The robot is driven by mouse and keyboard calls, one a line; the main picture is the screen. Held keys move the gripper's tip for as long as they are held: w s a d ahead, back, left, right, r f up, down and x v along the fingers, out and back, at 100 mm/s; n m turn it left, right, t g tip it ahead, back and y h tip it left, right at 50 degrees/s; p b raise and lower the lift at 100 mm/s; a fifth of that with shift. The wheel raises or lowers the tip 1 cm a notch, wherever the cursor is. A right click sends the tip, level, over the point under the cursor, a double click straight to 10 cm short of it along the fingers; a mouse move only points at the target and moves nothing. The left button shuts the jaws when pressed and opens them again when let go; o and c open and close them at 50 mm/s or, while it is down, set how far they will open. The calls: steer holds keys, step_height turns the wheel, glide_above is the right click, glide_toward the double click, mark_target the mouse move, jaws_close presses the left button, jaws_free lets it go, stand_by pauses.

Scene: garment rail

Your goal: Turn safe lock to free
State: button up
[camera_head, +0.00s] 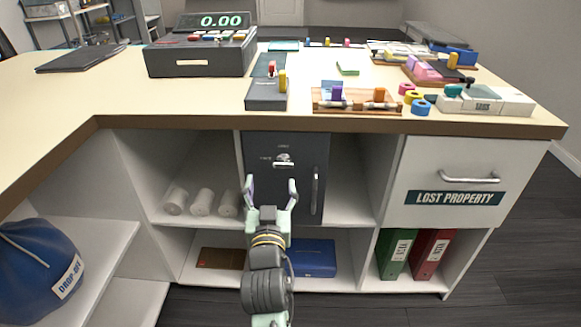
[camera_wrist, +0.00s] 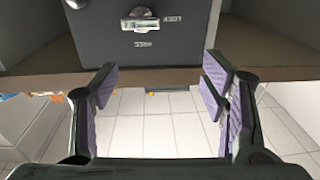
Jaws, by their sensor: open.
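The dark grey safe (camera_head: 262,147) sits in the upper middle compartment under the counter, its door shut. Its silver lock knob (camera_head: 284,160) is on the upper door, and the bar lies roughly level. Small white marks stand left of the knob and above it, too small to read surely. A vertical handle (camera_head: 316,190) is on the door's right. My gripper (camera_head: 271,188) is open and empty, in front of the safe and below the knob. In the wrist view, which looks upside down, the knob (camera_wrist: 140,20) is at the top, clear of the open fingers (camera_wrist: 160,92).
The counter (camera_head: 120,105) overhangs the safe; its edge also crosses the wrist view (camera_wrist: 165,77). White rolls (camera_head: 201,202) lie left of the safe. The compartment right of it looks empty. A lost property drawer (camera_head: 452,180) is farther right. A blue drop-off bag (camera_head: 38,258) is at lower left.

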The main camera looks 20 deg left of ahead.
mark_target(283, 166)
steer(key=shift+h, duration=0.5)
steer(key=w+p, duration=0.1)
steer(key=w, duration=0.2)
steer(key=w+f, duration=0.1)
steer(key=w, duration=0.3)
steer(key=w+a+f+p, duration=0.1)
steer(key=w, duration=0.3)
steer(key=shift+p, duration=0.3)
steer(key=shift+s, duration=0.1)
steer(key=shift+c, duration=0.4)
steer(key=shift+m, duration=0.3)
steer(key=c, duration=1.1)
